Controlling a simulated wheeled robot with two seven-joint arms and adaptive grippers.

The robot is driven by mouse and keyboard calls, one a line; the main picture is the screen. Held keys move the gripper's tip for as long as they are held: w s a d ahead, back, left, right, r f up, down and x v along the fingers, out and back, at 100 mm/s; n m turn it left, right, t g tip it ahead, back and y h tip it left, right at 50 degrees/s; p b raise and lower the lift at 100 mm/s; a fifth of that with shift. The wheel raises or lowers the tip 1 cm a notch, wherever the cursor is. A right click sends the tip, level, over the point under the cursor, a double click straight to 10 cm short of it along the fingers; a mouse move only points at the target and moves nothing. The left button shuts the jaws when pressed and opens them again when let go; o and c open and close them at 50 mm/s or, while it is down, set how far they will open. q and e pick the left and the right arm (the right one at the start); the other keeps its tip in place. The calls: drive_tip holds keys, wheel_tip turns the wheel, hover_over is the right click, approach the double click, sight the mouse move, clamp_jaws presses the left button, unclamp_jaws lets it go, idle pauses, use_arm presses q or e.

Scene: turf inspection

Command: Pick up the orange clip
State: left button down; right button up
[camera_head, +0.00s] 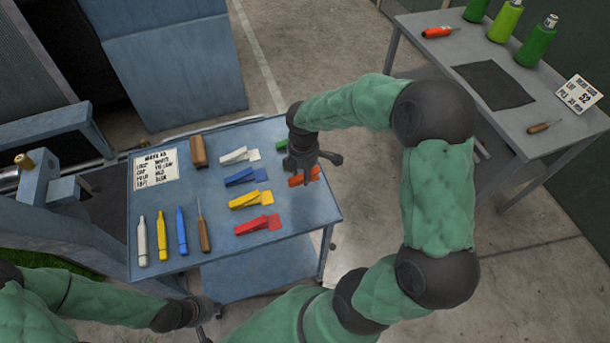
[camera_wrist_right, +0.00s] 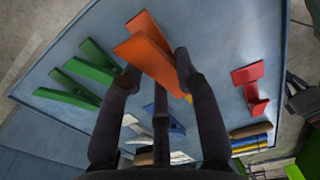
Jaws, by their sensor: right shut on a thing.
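The orange clip (camera_head: 303,177) is at the right side of the blue table, partly hidden by my right gripper (camera_head: 311,160). In the right wrist view the orange clip (camera_wrist_right: 147,48) lies between the fingertips of my right gripper (camera_wrist_right: 156,70), which is shut on it. I cannot tell whether the clip is clear of the tabletop. My left gripper (camera_head: 207,314) is low in the head view, in front of the table and away from the clips. Its fingers are too small and dark to read.
A green clip (camera_head: 281,145) lies just behind my right gripper. White (camera_head: 239,155), blue (camera_head: 246,176), yellow (camera_head: 250,199) and red (camera_head: 257,224) clips lie to its left.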

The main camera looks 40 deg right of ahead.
drive_tip(key=s+a+r+p, duration=0.2)
drive_tip(key=a+r, duration=0.7)
drive_tip(key=a, duration=0.4)
drive_tip(key=shift+s+p, duration=0.25)
drive_tip(key=shift+p, duration=0.05)
